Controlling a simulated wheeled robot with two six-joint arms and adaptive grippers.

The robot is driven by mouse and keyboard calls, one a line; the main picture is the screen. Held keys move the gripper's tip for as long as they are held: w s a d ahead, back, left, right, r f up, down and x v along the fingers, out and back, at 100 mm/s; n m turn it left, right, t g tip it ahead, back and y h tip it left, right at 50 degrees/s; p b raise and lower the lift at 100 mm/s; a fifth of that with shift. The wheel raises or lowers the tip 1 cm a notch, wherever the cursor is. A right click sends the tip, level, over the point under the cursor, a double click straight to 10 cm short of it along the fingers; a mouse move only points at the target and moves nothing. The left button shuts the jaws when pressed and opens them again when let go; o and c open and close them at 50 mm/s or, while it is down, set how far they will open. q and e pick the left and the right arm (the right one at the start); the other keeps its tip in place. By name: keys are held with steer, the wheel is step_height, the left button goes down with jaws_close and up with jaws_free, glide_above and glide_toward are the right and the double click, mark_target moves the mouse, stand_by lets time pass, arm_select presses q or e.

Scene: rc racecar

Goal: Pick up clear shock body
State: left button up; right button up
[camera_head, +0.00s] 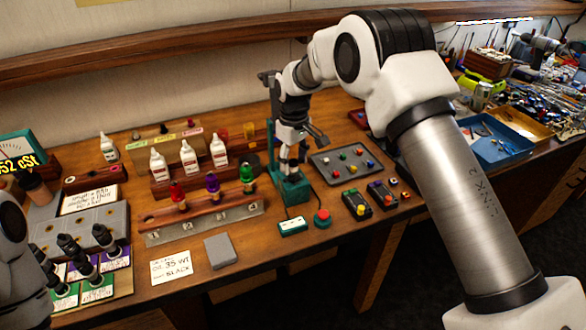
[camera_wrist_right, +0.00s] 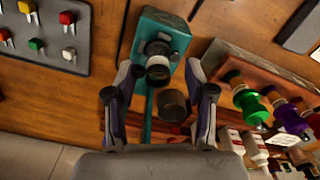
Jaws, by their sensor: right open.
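A teal stand (camera_head: 291,190) stands near the middle of the bench. In the right wrist view, its teal base (camera_wrist_right: 178,27) holds a short upright part with a dark cap and a pale ring (camera_wrist_right: 158,72); I cannot tell for sure that this is the clear shock body. My right gripper (camera_head: 290,150) is over this stand, pointing down. In the wrist view, its fingers (camera_wrist_right: 160,100) are apart on either side of the stand, with nothing clasped. Of my left arm only links show at the left edge.
A wooden rack (camera_head: 210,215) with red, purple and green shocks stands left of the stand. A grey tray (camera_head: 340,162) of coloured parts lies to its right. White bottles (camera_head: 190,158) stand behind the rack. A red button (camera_head: 322,218) and a grey block (camera_head: 220,250) lie in front.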

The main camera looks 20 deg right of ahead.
mark_target(293, 169)
steer(key=f, duration=0.3)
steer(key=shift+w+f+p, duration=0.2)
steer(key=shift+w+p, duration=0.05)
steer(key=shift+p, duration=0.15)
steer(key=shift+w+f, duration=0.15)
steer(key=shift+f, duration=0.2)
steer(key=shift+s+r, duration=0.15)
steer(key=shift+s, duration=0.05)
steer(key=shift+c, duration=0.3)
steer(key=shift+s, duration=0.1)
steer(key=c, duration=0.6)
jaws_close()
arm_select(q)
steer(key=shift+w+r, duration=0.25)
steer(key=shift+r, duration=0.4)
arm_select(e)
steer(key=shift+c, duration=1.8)
jaws_free()
arm_select(q)
steer(key=shift+f, duration=0.15)
arm_select(e)
steer(key=shift+r, duration=0.1)
